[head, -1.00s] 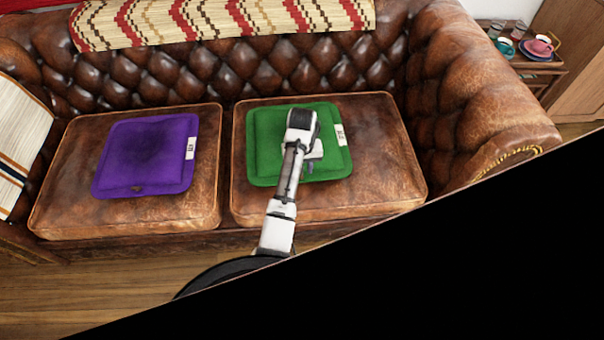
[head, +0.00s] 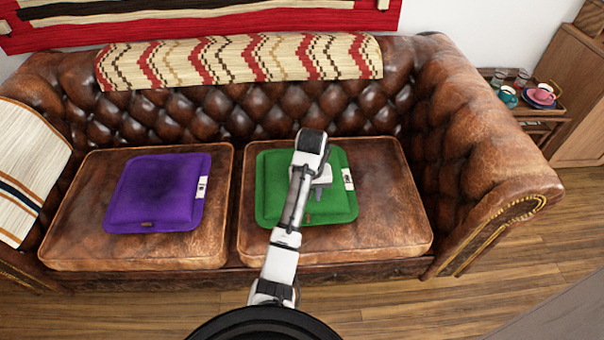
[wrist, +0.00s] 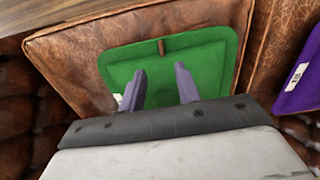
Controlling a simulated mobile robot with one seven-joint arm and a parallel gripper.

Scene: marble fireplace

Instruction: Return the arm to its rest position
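My arm reaches out from the bottom of the head view over the right seat of a brown leather sofa. My gripper (head: 318,192) is above the green cushion (head: 272,190), which lies flat on the right seat. In the wrist view, the two fingers of my gripper (wrist: 160,85) stand apart with nothing between them. The green cushion (wrist: 190,50) shows beyond and between the fingertips. Whether the fingertips touch it is hard to tell, but they look apart from it. My wrist hides part of the cushion in the head view.
A purple cushion (head: 155,190) lies on the left seat (head: 80,235). The sofa's backrest (head: 240,115) and right armrest (head: 490,165) rise around the seats. A side table (head: 545,112) with cups stands at the right. Wooden floor (head: 400,300) is free in front.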

